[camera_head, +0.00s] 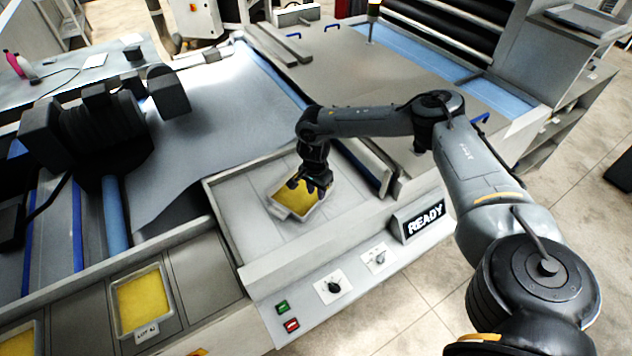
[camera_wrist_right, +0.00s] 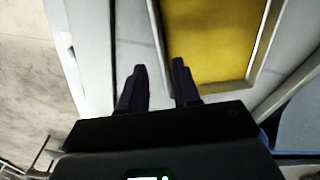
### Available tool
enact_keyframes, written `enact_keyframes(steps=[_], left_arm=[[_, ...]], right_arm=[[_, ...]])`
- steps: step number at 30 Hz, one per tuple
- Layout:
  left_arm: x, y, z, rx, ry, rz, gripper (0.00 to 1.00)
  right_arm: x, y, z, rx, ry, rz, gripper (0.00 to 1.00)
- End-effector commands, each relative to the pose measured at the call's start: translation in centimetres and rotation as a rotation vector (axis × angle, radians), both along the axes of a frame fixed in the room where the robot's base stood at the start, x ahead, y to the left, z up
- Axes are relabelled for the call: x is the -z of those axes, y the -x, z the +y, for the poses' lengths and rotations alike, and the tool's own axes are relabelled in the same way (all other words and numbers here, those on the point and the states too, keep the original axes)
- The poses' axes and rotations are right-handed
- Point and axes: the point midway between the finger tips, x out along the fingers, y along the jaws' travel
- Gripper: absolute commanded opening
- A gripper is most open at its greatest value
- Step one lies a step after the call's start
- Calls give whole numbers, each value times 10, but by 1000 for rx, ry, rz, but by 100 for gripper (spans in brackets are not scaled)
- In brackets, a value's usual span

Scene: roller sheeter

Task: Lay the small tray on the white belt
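The small tray (camera_head: 318,212) is pale-rimmed, with a yellow filling. It is on or just above the pale, seamed surface (camera_head: 250,215) in the front middle of the machine, which looks like the white belt. I cannot tell whether it rests fully there. My right gripper (camera_head: 312,188) is over the tray and hides part of it. In the right wrist view the gripper's two dark fingers (camera_wrist_right: 159,85) stand apart at the edge of the tray (camera_wrist_right: 215,45), with a clear gap between them. My left gripper is not in view.
Another yellow-filled tray (camera_head: 141,300) with a label sits in a front slot at the left, beside an empty slot (camera_head: 203,275). A READY sign (camera_head: 425,222) and the control panel (camera_head: 330,287) border the front. A dark roller unit (camera_head: 100,130) stands at the back left.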

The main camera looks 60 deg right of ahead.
Motion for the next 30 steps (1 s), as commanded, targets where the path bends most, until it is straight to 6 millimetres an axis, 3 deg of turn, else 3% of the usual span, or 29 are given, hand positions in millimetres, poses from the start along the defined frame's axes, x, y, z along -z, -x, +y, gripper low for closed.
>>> enact_keyframes(steps=[6, 11, 14, 17, 20, 23, 24, 30], left_arm=[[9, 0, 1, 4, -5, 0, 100], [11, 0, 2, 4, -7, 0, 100], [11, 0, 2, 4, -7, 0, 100], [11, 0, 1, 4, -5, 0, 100], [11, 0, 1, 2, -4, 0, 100], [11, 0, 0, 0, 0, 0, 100], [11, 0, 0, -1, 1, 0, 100], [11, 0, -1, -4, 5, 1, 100]], right_arm=[[-34, -1, 2, 0, 0, -4, 32], [-47, -2, 6, 1, 2, -4, 32], [-44, -10, 21, 8, 5, -21, 32], [-28, -26, 55, 33, 5, -63, 32], [-2, -44, 115, 95, -25, -136, 32], [25, -56, 198, 215, -114, -227, 32], [33, -58, 234, 282, -167, -259, 32], [42, -43, 387, 732, -482, -324, 32]])
